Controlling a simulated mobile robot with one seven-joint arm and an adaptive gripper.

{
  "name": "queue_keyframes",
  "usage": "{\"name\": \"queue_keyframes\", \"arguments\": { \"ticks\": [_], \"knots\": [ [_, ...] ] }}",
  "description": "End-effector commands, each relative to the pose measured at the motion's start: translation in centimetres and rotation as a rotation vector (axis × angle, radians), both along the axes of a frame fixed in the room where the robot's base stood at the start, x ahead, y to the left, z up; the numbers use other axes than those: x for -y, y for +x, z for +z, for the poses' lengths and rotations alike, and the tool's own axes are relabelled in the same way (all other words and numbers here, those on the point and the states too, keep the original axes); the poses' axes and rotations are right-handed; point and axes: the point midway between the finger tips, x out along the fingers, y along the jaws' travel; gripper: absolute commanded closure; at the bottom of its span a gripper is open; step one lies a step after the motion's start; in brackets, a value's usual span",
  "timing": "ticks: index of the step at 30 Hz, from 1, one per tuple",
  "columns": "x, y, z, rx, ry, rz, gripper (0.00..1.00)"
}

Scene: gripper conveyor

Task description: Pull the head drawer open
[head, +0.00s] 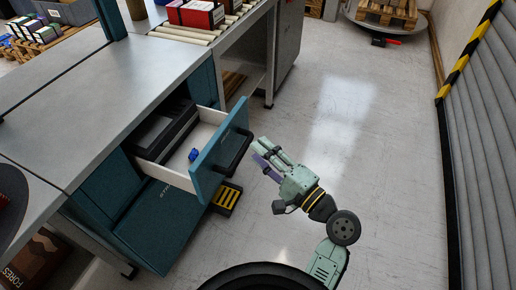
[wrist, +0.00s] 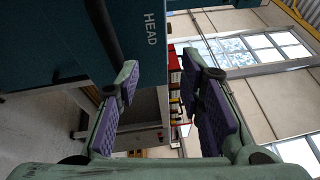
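The head drawer (head: 218,152) stands pulled well out of the teal workbench cabinet in the head view. Its teal front carries a black bar handle (head: 237,151). My gripper (head: 262,153) is just right of the handle, on the outer side of the front. In the wrist view its purple-padded fingers (wrist: 160,85) are spread with nothing held between them. The handle passes near the left finger; whether they touch is unclear.
A black tray (head: 168,130) and a small blue object (head: 193,154) lie in the drawer. A black and yellow step (head: 227,197) is on the floor below it. A roller conveyor (head: 185,33) with boxes joins the bench (head: 150,65). The floor to the right is clear.

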Motion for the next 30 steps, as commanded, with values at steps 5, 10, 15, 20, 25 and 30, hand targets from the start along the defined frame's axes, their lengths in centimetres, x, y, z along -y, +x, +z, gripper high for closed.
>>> {"name": "queue_keyframes", "arguments": {
  "ticks": [5,10,15,20,25,30],
  "knots": [
    [1.0,-0.9,-0.3,0.0,-0.001,-0.002,0.65],
    [1.8,-1.6,-0.5,-0.001,-0.001,-0.002,0.65],
    [2.6,-2.4,-0.7,-0.002,0.0,-0.001,0.65],
    [2.8,-2.7,-0.8,-0.002,-0.001,0.001,0.65],
    [2.8,-2.6,-0.8,-0.001,-0.001,0.001,0.65],
    [2.8,-2.6,-0.6,-0.002,-0.001,0.0,0.65]
  ]
}}
